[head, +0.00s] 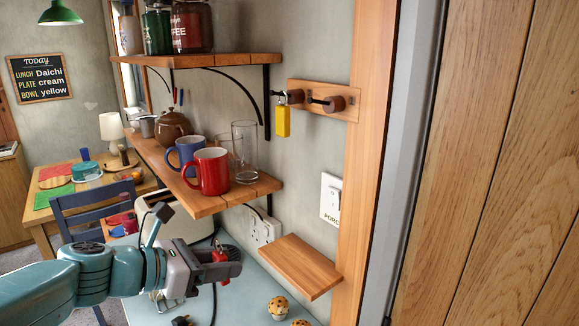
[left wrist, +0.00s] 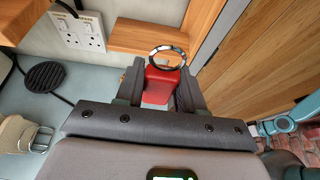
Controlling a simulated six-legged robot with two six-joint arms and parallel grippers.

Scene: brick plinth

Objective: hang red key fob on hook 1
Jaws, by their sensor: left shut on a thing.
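My left gripper (head: 226,264) is shut on the red key fob (head: 220,256), low over the counter and below the shelves. In the left wrist view the red fob (left wrist: 157,84) sits between the two fingers, with its metal ring (left wrist: 167,56) standing clear beyond them. The wooden hook rail (head: 350,107) is on the wall, above and to the right of the gripper. It has two dark hooks on round wooden pegs. A yellow key fob (head: 283,122) hangs from the left hook; the right hook (head: 326,101) is bare. Hook numbers cannot be read. My right gripper is not in view.
A lower shelf (head: 236,199) with a red mug (head: 207,171), a blue mug and glasses lies between gripper and rail. A small wooden ledge (head: 297,265) juts out right of the gripper. Muffins (head: 277,307) stand on the counter. Open air lies in front of the rail.

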